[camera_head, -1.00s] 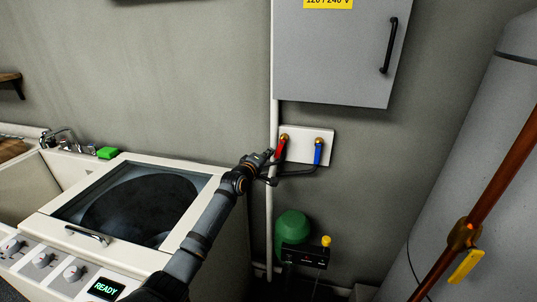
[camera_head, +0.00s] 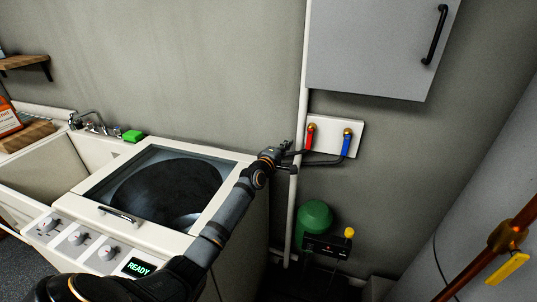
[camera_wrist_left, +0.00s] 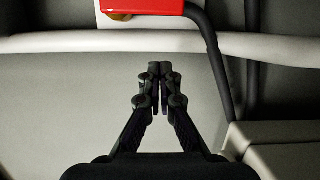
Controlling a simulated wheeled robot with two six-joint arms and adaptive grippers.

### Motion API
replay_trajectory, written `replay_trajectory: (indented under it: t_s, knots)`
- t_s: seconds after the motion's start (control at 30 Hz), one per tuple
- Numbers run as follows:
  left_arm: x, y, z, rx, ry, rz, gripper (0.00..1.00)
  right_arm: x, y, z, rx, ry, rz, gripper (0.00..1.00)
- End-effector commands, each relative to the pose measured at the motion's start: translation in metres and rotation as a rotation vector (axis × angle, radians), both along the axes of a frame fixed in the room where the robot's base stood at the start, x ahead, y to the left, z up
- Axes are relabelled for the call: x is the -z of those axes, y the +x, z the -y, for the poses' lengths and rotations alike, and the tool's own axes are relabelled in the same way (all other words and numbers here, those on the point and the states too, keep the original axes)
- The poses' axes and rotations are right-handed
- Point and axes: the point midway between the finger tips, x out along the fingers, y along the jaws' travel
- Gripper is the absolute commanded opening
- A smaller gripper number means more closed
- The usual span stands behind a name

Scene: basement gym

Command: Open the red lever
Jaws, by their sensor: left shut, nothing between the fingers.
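The red lever (camera_head: 309,138) hangs down from a brass fitting on a white wall plate (camera_head: 328,124), with the blue lever (camera_head: 346,144) to its right. My left gripper (camera_head: 286,149) is shut and empty, just left of the red lever and apart from it in the picture. In the left wrist view the red lever (camera_wrist_left: 146,6) shows at the top edge, partly cut off, beyond the closed fingertips (camera_wrist_left: 160,72). My right gripper is not in view.
A white pipe (camera_head: 293,212) runs vertically beside the plate. A grey cabinet (camera_head: 378,45) hangs above. Dark hoses (camera_head: 322,162) lead from the levers. A washer (camera_head: 215,215) stands at left, under my left arm. A green tank (camera_head: 314,218) sits below.

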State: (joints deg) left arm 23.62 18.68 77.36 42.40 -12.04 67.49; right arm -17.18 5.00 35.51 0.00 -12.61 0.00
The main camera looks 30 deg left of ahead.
Motion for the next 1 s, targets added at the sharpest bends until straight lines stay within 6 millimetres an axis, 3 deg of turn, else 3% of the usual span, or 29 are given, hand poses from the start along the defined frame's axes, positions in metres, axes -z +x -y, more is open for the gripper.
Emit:
replay_trajectory:
  t_s: [0.03,0.2,0.43,0.6,0.8,1.0]
  knots:
    - [-0.003,-0.011,0.000,0.001,0.004,-0.006,0.00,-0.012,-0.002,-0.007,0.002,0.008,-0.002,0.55]
    - [-0.005,-0.044,0.000,0.002,0.004,-0.007,0.00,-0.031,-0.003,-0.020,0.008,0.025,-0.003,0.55]
    - [-0.005,-0.084,-0.001,0.000,0.004,-0.008,0.00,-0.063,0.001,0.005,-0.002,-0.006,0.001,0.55]
    - [-0.001,-0.094,-0.001,0.001,0.002,-0.005,0.00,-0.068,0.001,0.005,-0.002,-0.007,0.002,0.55]
    - [0.000,-0.095,-0.001,0.001,0.001,-0.003,0.00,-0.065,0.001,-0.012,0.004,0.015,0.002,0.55]
    - [0.000,-0.095,-0.001,0.001,0.001,-0.004,0.00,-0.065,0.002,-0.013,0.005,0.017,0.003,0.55]
